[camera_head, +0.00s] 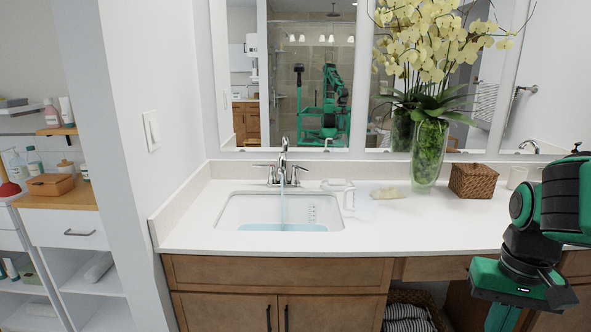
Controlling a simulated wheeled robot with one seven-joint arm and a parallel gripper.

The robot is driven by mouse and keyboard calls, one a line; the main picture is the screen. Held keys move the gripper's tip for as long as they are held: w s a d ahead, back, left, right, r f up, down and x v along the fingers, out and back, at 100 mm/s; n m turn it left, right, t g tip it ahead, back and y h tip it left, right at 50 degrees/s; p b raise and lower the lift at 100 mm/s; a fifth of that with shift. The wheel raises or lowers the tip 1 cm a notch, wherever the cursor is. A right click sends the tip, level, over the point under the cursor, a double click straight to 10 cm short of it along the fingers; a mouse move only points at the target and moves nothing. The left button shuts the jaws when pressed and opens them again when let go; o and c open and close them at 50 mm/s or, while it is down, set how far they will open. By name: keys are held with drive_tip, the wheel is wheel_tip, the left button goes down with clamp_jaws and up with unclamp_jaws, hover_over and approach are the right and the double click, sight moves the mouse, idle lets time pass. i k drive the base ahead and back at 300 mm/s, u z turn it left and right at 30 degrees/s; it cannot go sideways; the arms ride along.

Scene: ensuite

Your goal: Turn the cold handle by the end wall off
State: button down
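A chrome faucet (283,160) stands behind the white sink (228,213), and a stream of water runs from its spout. Bluish water lies in the basin. The left handle (266,169) is on the side of the left end wall, its lever pointing left. The right handle (298,171) has its lever pointing right. No hot or cold marks can be made out. My gripper (503,318) hangs at the lower right, in front of the counter and far from the faucet. Its lower part is cut off by the picture's edge, so its opening is hidden.
The left end wall (150,90) carries a switch. The mirror (310,80) hangs behind.

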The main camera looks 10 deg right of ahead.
sight(294, 167)
drive_tip(key=u, duration=0.05)
drive_tip(key=i, duration=1)
drive_tip(key=z, duration=0.05)
